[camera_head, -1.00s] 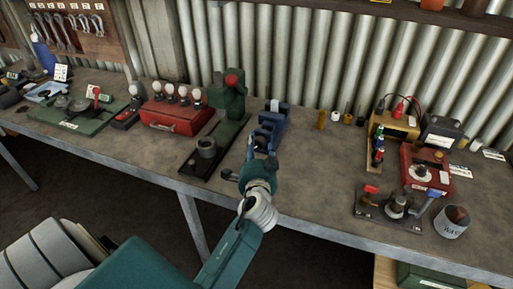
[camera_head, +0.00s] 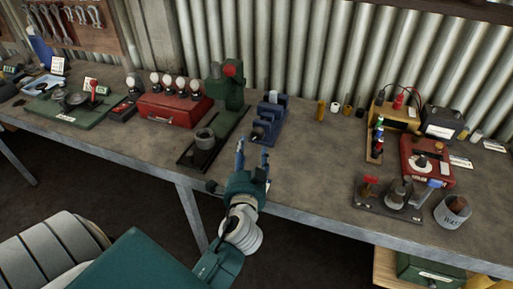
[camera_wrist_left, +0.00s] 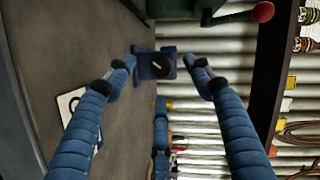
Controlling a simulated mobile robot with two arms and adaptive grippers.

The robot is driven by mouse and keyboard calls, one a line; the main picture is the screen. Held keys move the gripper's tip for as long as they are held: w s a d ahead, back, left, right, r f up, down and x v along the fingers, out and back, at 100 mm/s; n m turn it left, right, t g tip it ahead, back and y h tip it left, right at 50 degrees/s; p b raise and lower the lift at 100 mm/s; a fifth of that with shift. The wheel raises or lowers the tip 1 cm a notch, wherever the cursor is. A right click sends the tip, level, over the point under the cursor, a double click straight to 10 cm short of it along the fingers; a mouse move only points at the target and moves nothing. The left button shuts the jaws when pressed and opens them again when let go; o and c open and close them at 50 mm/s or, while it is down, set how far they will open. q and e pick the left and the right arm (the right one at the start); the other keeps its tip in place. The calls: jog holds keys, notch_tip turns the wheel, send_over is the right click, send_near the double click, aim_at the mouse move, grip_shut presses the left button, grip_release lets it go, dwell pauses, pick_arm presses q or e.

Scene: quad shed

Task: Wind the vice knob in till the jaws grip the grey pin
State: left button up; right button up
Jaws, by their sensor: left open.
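The blue vice (camera_head: 277,123) stands on the bench near the middle, right of the green press. Its dark round knob (camera_head: 258,132) faces the front edge; in the left wrist view the knob (camera_wrist_left: 157,65) is a black disc with a white line. The grey pin (camera_head: 267,97) seems to stand upright at the vice's jaws; I cannot tell the gap around it. My left gripper (camera_head: 252,153) is open and empty, in front of the knob and apart from it. In the left wrist view its blue fingers (camera_wrist_left: 162,64) spread either side of the knob. My right gripper is not in view.
Small cylinders (camera_head: 334,107) stand right of the vice. Bare bench (camera_head: 310,165) lies right of my gripper.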

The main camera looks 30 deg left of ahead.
aim_at(257, 137)
pick_arm(q)
jog(key=shift+s+a+f+t+h+b, duration=0.4)
jog(key=shift+s+t+h+b, duration=0.15)
jog(key=shift+b, duration=0.1)
jog(key=shift+s+a+f+t+h+b, duration=0.35)
jog(key=shift+s+t+h+b, duration=0.1)
jog(key=shift+s+h+b, duration=0.15)
jog(key=shift+s+d+m+t+h+b, duration=0.25)
jog(key=shift+m+t+h+b, duration=0.1)
jog(key=shift+h, duration=0.2)
jog(key=shift+s+d+r+h, duration=0.15)
jog(key=shift+h, duration=0.15)
jog(key=shift+d+r+t+h, duration=0.15)
jog(key=shift+d+t+h, duration=0.05)
jog(key=shift+t+h, duration=0.1)
jog(key=p+x, duration=0.2)
jog(key=x, duration=0.7)
jog(key=shift+w, duration=0.3)
jog(key=shift+w+a, duration=0.2)
jog(key=shift+w, duration=0.4)
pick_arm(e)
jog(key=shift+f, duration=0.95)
pick_arm(q)
jog(key=c, duration=1.2)
jog(key=shift+o, duration=0.2)
